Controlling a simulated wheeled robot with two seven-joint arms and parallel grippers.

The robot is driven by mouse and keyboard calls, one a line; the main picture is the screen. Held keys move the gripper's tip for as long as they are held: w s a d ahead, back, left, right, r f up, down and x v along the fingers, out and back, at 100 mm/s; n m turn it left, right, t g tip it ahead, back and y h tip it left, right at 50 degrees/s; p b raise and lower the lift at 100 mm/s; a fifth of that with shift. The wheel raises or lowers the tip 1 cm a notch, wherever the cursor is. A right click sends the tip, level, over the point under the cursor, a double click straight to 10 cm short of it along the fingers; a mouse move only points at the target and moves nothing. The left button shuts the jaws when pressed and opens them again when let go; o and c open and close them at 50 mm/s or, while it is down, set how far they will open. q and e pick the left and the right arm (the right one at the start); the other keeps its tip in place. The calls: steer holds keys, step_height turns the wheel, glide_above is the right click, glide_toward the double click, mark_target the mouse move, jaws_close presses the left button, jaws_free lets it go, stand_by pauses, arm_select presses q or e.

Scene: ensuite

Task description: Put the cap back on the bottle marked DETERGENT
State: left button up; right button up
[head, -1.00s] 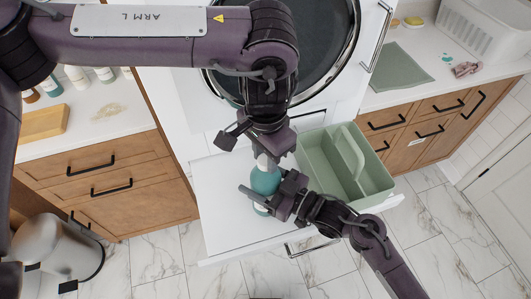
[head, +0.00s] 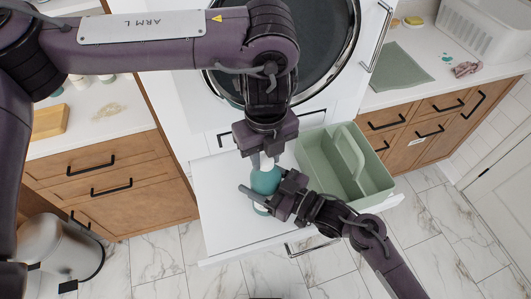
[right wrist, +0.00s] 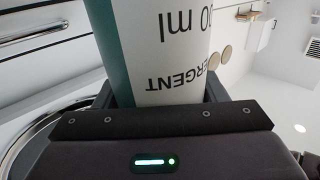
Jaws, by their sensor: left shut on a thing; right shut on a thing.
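The teal bottle (head: 265,182) stands on the white pull-out shelf, partly hidden by my grippers. In the right wrist view, the bottle (right wrist: 165,50) shows a white label reading "ERGENT", upside down, and "0 ml". My right gripper (head: 264,199) is shut around the bottle's body from the right. A white cap (head: 266,162) is at the bottle's top. My left gripper (head: 265,158) comes down from above and is shut on the cap. The fingers hide part of the cap, so I cannot tell how fully it is seated.
A green caddy (head: 378,190) with a handle stands to the right on the white shelf (head: 220,205). The round appliance door (head: 350,45) is behind my left arm. Counters flank the appliance. The shelf's left part is bare.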

arm_select(q)
steer(key=m, duration=0.6)
steer(key=shift+m, duration=0.4)
steer(key=m, duration=0.6)
steer(key=o, duration=1.2)
steer(key=shift+c, duration=0.2)
step_height(320, 180, up, 12)
arm_select(e)
steer(key=o, duration=2)
steer(key=shift+c, duration=0.2)
